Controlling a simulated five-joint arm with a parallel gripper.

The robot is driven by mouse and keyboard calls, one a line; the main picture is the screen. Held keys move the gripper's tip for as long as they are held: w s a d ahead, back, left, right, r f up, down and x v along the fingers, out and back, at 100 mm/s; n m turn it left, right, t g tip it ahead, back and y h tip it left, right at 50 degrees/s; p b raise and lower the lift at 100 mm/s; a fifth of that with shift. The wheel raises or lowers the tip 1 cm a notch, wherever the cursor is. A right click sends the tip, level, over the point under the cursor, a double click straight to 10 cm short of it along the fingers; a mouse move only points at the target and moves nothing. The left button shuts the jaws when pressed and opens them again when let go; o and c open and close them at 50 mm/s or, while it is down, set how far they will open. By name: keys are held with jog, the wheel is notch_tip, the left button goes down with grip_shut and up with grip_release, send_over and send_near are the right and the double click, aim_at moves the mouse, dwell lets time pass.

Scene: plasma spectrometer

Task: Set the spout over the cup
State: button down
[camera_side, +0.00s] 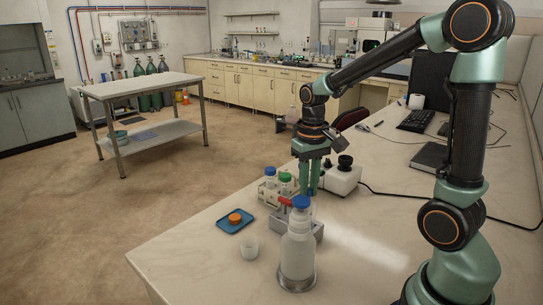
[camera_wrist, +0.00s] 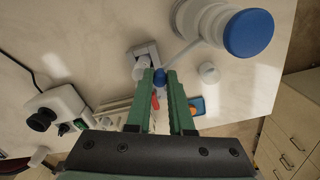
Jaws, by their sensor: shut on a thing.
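A white bottle with a blue cap stands at the front of the bench (camera_side: 297,255); its cap is large in the wrist view (camera_wrist: 249,33). A thin pale spout (camera_wrist: 182,53) runs from the bottle towards my fingertips. A small white cup (camera_side: 248,248) stands left of the bottle; it also shows in the wrist view (camera_wrist: 209,72). My gripper (camera_side: 313,192) points down behind the bottle. In the wrist view (camera_wrist: 160,75) its fingers are shut on a small blue piece at the spout's end; I cannot tell whether the two are joined. The spout tip is not over the cup.
A blue tray (camera_side: 228,227) with an orange lid (camera_side: 235,217) lies left of a rack of capped tubes (camera_side: 271,197). A grey block (camera_wrist: 143,55) is close to my fingertips. A white instrument (camera_side: 341,178) stands behind them. The bench is clear right of the bottle.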

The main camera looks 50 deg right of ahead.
jog(key=shift+r, duration=0.1)
dwell(0.3)
jog(key=w+a+n, duration=0.5)
jog(key=a+n, duration=0.4)
jog(key=n, duration=0.6)
jog(key=shift+w+a, duration=0.3)
jog(key=shift+a, duration=0.2)
dwell(0.4)
jog(key=c, duration=0.8)
grip_release()
jog(key=shift+s, duration=0.1)
notch_tip(320, 180, up, 12)
jog(key=shift+s+r, duration=0.1)
